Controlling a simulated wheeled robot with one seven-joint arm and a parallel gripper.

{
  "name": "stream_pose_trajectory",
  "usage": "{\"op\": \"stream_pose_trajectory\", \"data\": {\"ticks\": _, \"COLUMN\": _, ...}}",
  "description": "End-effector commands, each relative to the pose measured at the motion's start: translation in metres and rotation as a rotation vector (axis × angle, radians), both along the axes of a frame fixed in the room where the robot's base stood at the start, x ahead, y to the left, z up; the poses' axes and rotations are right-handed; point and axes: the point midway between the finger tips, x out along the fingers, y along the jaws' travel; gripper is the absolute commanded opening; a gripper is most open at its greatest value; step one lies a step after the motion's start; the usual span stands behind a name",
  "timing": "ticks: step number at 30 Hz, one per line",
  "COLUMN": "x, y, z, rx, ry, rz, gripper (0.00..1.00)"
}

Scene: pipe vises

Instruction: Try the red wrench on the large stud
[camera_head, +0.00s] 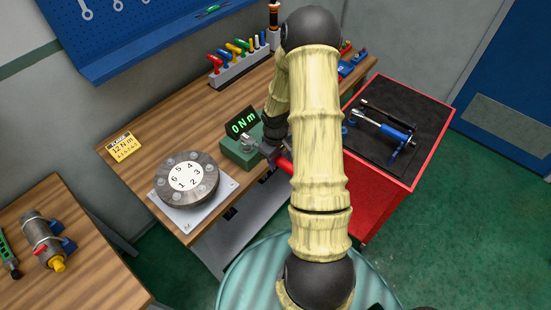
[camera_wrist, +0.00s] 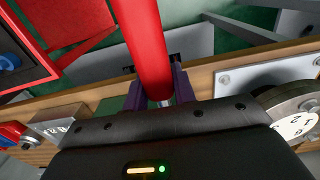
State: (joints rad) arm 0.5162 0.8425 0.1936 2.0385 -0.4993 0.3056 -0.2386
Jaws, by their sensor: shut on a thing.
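My gripper (camera_wrist: 158,88) is shut on the red wrench, its purple fingers on either side of the handle. The red wrench (camera_wrist: 147,40) fills the upper middle of the wrist view. In the head view its red handle (camera_head: 284,164) shows beside my arm, and its silver head end (camera_head: 252,144) is at the green block (camera_head: 240,157) with the "0 Nm" display (camera_head: 242,122). I cannot tell whether the head sits around a stud there or only above it. A round flange (camera_head: 187,178) with a ring of studs and a numbered white disc stands left of the block. My arm hides most of my gripper in the head view.
A yellow "12 Nm" card (camera_head: 124,147) lies at the bench's left. A rack of coloured tools (camera_head: 238,68) stands at the back. A red cart (camera_head: 433,150) with a blue-handled tool (camera_head: 384,127) is at the right. A side table (camera_head: 85,265) holds a cylindrical part.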

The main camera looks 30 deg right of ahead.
Motion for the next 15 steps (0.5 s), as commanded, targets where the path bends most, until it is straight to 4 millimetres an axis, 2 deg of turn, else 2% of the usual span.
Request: {"op": "stream_pose_trajectory", "data": {"ticks": 15, "x": 0.0005, "y": 0.0, "z": -0.0054, "rx": -0.001, "ry": -0.001, "rz": 0.0, "gripper": 0.0}}
